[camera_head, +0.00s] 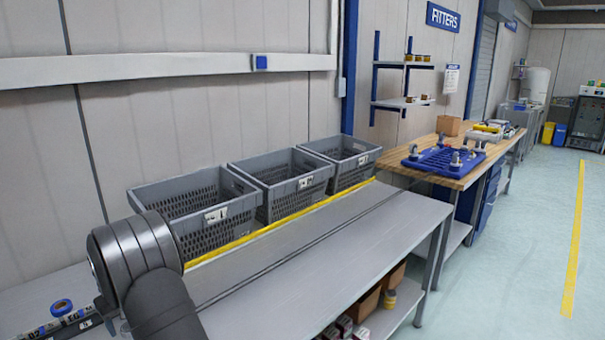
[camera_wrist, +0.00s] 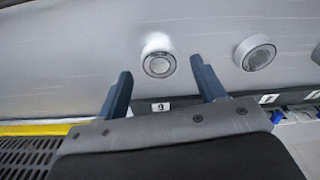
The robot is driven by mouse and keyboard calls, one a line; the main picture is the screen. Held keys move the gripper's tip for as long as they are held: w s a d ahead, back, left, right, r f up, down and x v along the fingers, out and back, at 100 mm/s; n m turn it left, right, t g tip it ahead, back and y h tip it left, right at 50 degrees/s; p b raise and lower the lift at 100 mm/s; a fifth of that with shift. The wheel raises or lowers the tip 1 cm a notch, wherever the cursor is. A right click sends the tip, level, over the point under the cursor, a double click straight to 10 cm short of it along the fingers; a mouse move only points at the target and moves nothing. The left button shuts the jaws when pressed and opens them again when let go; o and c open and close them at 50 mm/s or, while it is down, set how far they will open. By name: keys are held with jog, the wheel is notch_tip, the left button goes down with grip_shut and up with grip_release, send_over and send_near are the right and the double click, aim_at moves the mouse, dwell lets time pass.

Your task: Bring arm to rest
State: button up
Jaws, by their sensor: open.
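My arm (camera_head: 140,265), dark grey, reaches up over the left end of the grey bench (camera_head: 330,245) in the head view. The gripper's end is not visible there. In the wrist view my gripper (camera_wrist: 160,70) shows two dark blue fingers spread apart. Nothing is held between them. A round, light grey part (camera_wrist: 158,64) lies on the grey surface beyond, in line with the gap. A second round part (camera_wrist: 255,55) lies to its right. I cannot tell how far the fingers are from them.
Several grey crates, including the left crate (camera_head: 197,214), stand behind a yellow strip (camera_head: 285,222) along the bench. A blue tape roll (camera_head: 61,307) lies at lower left. Boxes sit on the shelf below. A wooden bench (camera_head: 470,165) holds a blue tray (camera_head: 443,161). The bench's right part is clear.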

jog(key=shift+f, duration=0.95)
notch_tip(320, 180, up, 12)
jog(key=d+r, duration=0.1)
jog(key=f, duration=0.8)
jog(key=a+f, duration=0.1)
jog(key=f, duration=0.3)
jog(key=shift+f, duration=0.25)
jog(key=shift+w+a+r, duration=0.1)
jog(key=shift+r, duration=0.2)
notch_tip(320, 180, up, 4)
jog(key=shift+f, duration=0.2)
jog(key=w+d+r, duration=0.3)
jog(key=d+r, duration=0.4)
jog(key=d, duration=0.4)
jog(key=w+d, duration=0.8)
jog(key=d, duration=0.5)
jog(key=a+f, duration=0.2)
jog(key=a, duration=0.1)
jog(key=a+f, duration=0.2)
jog(key=a, duration=0.2)
jog(key=a+f, duration=0.2)
jog(key=a, duration=0.2)
jog(key=shift+a+f, duration=0.15)
jog(key=shift+f, duration=0.25)
jog(key=f, duration=0.1)
jog(key=a+f, duration=0.1)
jog(key=f, duration=0.1)
jog(key=shift+a, duration=0.15)
jog(key=shift+w+f, duration=0.1)
jog(key=shift+f, duration=0.45)
